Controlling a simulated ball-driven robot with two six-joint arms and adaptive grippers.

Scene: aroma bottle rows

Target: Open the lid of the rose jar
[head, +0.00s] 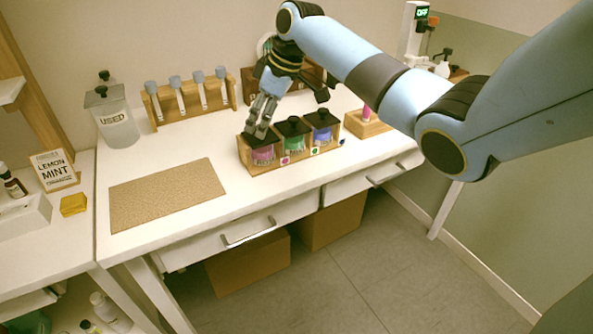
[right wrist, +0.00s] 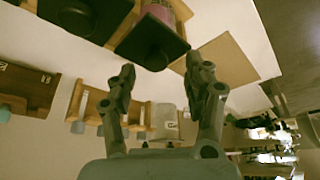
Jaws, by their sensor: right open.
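The jar with pink contents (head: 263,155), which fits the rose jar, stands at the left end of a wooden rack (head: 283,167). Its label is too small to read. Its black lid is on, partly hidden by my right gripper in the head view. My right gripper (head: 262,128) is at the lid, with its fingers pointing down. In the right wrist view the lid (right wrist: 152,42) lies ahead of and between the spread fingers of my right gripper (right wrist: 165,80), with nothing held; I cannot tell whether they touch. My left gripper is not in view.
Green (head: 293,137) and blue (head: 322,130) jars with black lids stand beside it to the right. Behind are a rack of stoppered tubes (head: 190,95) and a USED jar (head: 114,122). A cork mat (head: 168,194) lies at left; the tabletop around it is clear.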

